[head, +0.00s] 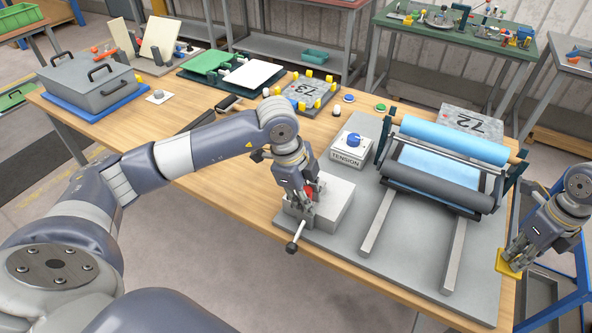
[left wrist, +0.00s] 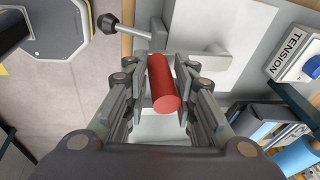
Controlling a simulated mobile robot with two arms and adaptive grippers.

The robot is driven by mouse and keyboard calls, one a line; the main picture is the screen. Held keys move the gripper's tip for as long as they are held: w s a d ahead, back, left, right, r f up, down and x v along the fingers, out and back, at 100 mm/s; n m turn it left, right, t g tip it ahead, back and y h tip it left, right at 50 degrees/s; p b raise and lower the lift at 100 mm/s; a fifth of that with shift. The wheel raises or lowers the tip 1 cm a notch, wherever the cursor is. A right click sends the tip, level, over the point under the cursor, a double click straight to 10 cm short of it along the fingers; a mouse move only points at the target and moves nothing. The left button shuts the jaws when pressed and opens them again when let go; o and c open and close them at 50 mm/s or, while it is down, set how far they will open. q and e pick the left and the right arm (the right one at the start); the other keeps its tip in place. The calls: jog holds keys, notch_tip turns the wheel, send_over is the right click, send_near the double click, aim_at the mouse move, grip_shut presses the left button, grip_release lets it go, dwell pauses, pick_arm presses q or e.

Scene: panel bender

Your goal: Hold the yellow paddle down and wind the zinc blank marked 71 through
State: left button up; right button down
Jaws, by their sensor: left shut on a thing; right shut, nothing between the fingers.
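My left gripper (head: 306,197) is shut on a red cylindrical grip (left wrist: 162,85), which stands by a light grey block (head: 333,203) at the front of the grey base plate. A lever with a black knob (head: 292,247) sticks out beside it. My right gripper (head: 512,256) is shut and empty, with its tips down at the yellow paddle (head: 508,264) at the right edge; I cannot tell whether it presses the paddle. A blue roller (head: 455,140) sits above a light blue sheet (head: 437,165) in the roller frame. No number 71 is readable.
Two grey rails (head: 455,240) run forward from the rollers. A TENSION box (head: 352,146) with a blue knob stands left of them. Plates marked 73 (head: 303,92) and 72 (head: 472,120) lie behind. A grey lidded box (head: 88,82) stands at the far left.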

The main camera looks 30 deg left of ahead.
pick_arm(q)
jog(key=shift+w+a+f, duration=0.1)
jog(key=shift+w+a, duration=0.05)
jog(key=shift+a, duration=0.95)
jog(key=shift+w+a+f, duration=0.1)
jog(key=shift+a, duration=0.95)
pick_arm(e)
jog(key=shift+s+d+f, duration=0.1)
jog(key=shift+d+f, duration=0.05)
jog(key=shift+f, duration=0.15)
pick_arm(q)
jog(key=o, duration=0.6)
jog(key=shift+o, duration=0.2)
jog(key=shift+r, duration=0.15)
pick_arm(e)
jog(key=shift+r, duration=0.1)
pick_arm(q)
notch_tip(320, 180, up, 8)
